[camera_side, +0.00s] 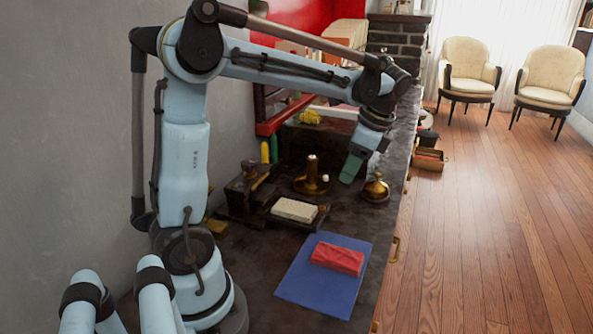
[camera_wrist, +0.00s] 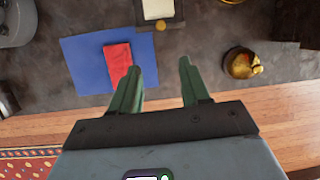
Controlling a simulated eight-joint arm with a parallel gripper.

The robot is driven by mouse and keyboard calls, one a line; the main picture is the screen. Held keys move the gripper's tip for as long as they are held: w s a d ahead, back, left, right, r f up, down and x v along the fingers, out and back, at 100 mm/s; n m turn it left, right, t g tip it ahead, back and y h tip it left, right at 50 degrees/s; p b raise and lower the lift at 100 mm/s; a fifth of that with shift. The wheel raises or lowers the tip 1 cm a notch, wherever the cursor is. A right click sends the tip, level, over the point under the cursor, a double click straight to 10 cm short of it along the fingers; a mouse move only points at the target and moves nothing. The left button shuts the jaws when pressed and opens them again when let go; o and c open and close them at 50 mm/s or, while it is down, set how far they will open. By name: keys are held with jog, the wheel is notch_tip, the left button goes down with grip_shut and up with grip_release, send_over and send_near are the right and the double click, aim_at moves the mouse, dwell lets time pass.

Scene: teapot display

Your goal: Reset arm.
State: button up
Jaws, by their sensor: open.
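My gripper (camera_wrist: 157,80) is open and empty in the wrist view, its two green fingers spread apart. In the side view my gripper (camera_side: 350,176) hangs above the dark counter, close to a small brass bell-shaped object (camera_side: 375,190); I cannot tell the exact gap. A red block (camera_side: 338,258) lies on a blue sheet (camera_side: 300,285) on the counter. In the wrist view the red block (camera_wrist: 117,58) is left of the fingers, with the left finger overlapping its lower end in the picture.
A cream block (camera_side: 294,210) sits on a dark tray (camera_side: 322,217). A brass candlestick-like piece (camera_side: 311,182) and a dark box (camera_side: 247,187) stand behind it. The counter's right edge drops to the wooden floor (camera_side: 470,240). The counter in front of the tray holds only the blue sheet and red block.

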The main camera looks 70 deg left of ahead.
jog(key=s+d+f+n+t+h, duration=0.1)
jog(key=s+d+n+t, duration=0.2)
jog(key=d, duration=0.3)
jog(key=s+d+f+n+t+h, duration=0.1)
jog(key=s+d+n+t+h, duration=0.1)
jog(key=d+n+t, duration=0.3)
jog(key=shift+s+d+f+t, duration=0.25)
jog(key=shift+s+d+t, duration=0.3)
jog(key=shift+d+t, duration=0.2)
dwell(0.6)
